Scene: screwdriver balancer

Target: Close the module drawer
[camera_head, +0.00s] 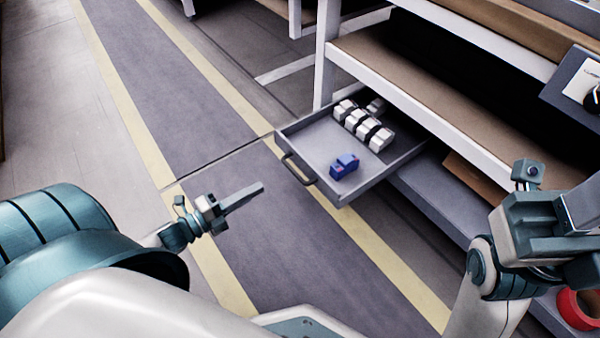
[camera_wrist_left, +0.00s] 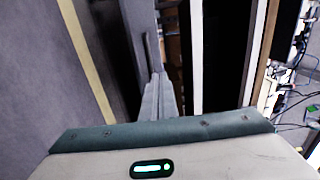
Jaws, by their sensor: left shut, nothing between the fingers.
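The module drawer (camera_head: 318,150) is a shallow grey tray, pulled out from under the workbench. Its bar handle (camera_head: 299,170) is on the front face. Several white modules (camera_head: 362,124) stand at its back, and a blue module (camera_head: 344,166) sits near the front right. My left gripper (camera_head: 262,186) is shut and empty, left of the drawer front and apart from the handle. In the left wrist view, its closed fingers (camera_wrist_left: 158,78) point toward the dark handle (camera_wrist_left: 147,46). My right arm shows at the right, but its fingertips are not visible.
The workbench (camera_head: 390,75), with a white frame and brown shelf, stands behind and right of the drawer. A red ring-shaped thing (camera_head: 578,310) lies at the lower right. The floor (camera_head: 200,100) in front of the drawer is clear, with yellow stripes.

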